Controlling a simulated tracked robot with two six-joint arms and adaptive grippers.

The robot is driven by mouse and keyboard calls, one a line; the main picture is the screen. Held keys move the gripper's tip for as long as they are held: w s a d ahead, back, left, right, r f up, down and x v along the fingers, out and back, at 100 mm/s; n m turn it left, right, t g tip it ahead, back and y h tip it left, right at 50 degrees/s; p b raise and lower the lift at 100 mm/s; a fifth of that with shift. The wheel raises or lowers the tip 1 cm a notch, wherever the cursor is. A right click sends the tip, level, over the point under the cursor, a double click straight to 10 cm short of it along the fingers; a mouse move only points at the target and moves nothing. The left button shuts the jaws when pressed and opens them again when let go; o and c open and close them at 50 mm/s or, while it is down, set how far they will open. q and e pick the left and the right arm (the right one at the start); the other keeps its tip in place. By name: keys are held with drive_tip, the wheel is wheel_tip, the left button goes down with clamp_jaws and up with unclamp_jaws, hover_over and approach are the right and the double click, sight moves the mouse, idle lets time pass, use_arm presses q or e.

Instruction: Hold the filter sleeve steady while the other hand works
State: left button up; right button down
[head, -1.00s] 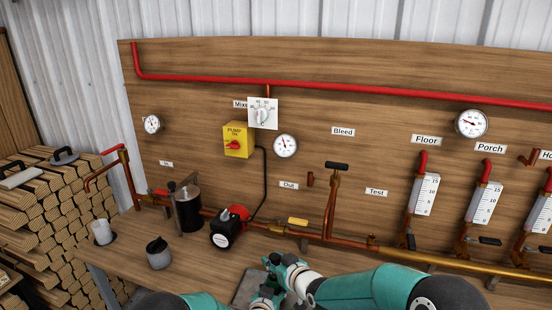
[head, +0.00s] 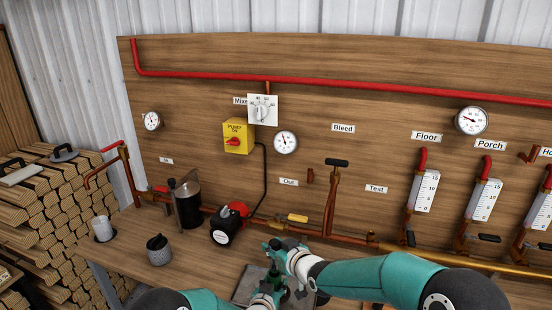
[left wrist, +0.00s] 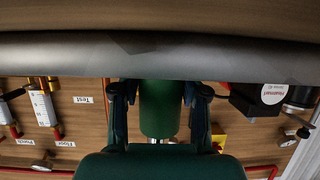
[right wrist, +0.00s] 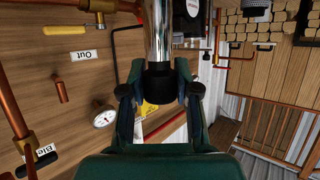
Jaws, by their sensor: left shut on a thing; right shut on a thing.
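In the left wrist view my left gripper (left wrist: 160,98) is shut around a green cylinder (left wrist: 160,112), which looks like the filter sleeve. A bit of shiny metal shows at its lower end. In the right wrist view my right gripper (right wrist: 160,92) is shut on a black end piece (right wrist: 160,82) joined to a chrome tube (right wrist: 157,35). In the head view my right gripper (head: 278,250) is above my left gripper (head: 265,297), with the green cylinder (head: 274,277) partly visible between them. The grippers hide much of both held parts.
A grey plate (head: 243,286) lies on the bench beside my grippers. Behind stand a copper pipe with a black handle (head: 337,162) and a black-red pump (head: 226,226). Bench space between canister and plate is clear.

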drive_tip(key=shift+r, duration=1.4)
drive_tip(key=shift+r, duration=1.5)
use_arm(q)
drive_tip(key=o, duration=1.3)
drive_tip(key=shift+s, duration=0.1)
